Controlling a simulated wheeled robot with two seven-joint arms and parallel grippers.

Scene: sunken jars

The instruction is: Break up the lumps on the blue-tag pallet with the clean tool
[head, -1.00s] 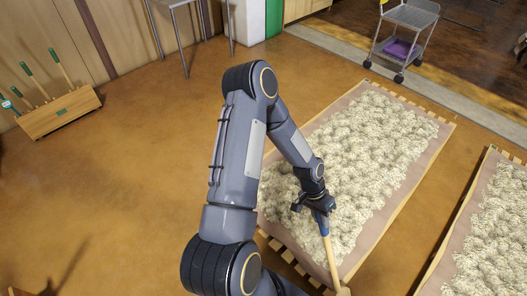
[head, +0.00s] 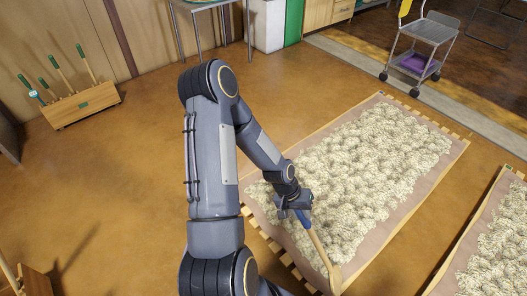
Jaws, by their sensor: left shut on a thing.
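A pallet (head: 452,172) bears a cloth and a thick bed of pale lumps (head: 375,160). A small tag may sit at its far corner, but its colour is too small to tell. My left gripper (head: 296,204) is over the near left part of this bed, shut on a tool (head: 318,245) with a blue band and a pale wooden shaft. The shaft slants down to the right, and its lower end is by the pallet's near edge. I cannot tell whether it touches. My right gripper is not in view.
A second lump-covered pallet (head: 448,283) lies at the right edge. A wooden box (head: 85,105) with several green-handled tools stands at upper left, and another wooden box (head: 35,284) at lower left. A metal cart (head: 428,40) stands behind. Open floor lies left.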

